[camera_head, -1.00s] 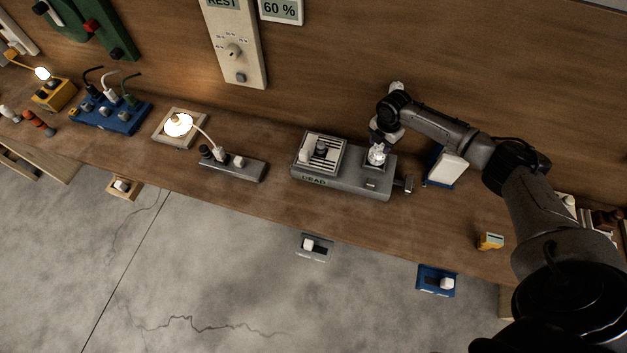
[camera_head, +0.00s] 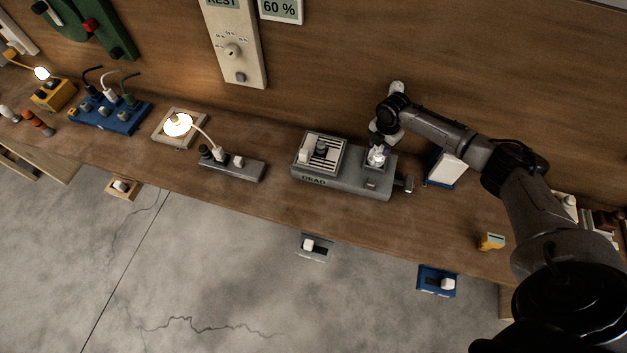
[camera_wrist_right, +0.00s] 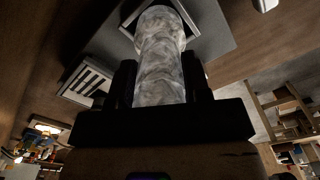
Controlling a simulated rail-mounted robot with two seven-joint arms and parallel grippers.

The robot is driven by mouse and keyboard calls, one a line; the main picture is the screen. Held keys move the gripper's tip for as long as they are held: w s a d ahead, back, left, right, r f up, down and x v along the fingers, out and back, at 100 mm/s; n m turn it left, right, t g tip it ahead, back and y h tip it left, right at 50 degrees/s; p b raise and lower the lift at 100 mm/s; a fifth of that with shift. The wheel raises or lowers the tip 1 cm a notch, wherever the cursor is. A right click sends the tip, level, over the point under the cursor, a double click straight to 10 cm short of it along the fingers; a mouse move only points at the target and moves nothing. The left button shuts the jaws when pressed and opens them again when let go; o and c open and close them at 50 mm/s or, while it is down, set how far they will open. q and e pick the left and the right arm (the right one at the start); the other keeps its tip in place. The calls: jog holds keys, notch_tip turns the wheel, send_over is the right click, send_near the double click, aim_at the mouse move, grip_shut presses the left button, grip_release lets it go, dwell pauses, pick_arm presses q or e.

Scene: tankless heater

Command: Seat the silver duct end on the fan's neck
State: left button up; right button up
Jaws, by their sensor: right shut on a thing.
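My right gripper (camera_head: 380,141) comes in from the right over the grey unit marked DEAD (camera_head: 342,188). It is shut on the silver duct (camera_wrist_right: 160,60), a crinkled tube that stands between the two dark fingers in the right wrist view. In the head view the duct's lower part (camera_head: 376,158) shows under the gripper, above the right end of the unit. In the wrist view the duct's far end lies at a square, pale-rimmed collar (camera_wrist_right: 196,32). The fan's neck is hidden there, and I cannot tell whether the end is on it. My left gripper is not in view.
A slatted panel with knobs (camera_head: 321,151) is on the unit's left half. A white tilted panel (camera_head: 447,169) stands right of it. A power strip (camera_head: 232,164) and lit lamp (camera_head: 178,125) are to the left. Bare wood lies in front of the unit.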

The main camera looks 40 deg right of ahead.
jog(key=shift+f, duration=0.35)
jog(key=shift+f, duration=0.25)
dwell(0.4)
jog(key=o, duration=1.1)
jog(key=shift+o, duration=0.3)
notch_tip(320, 180, up, 14)
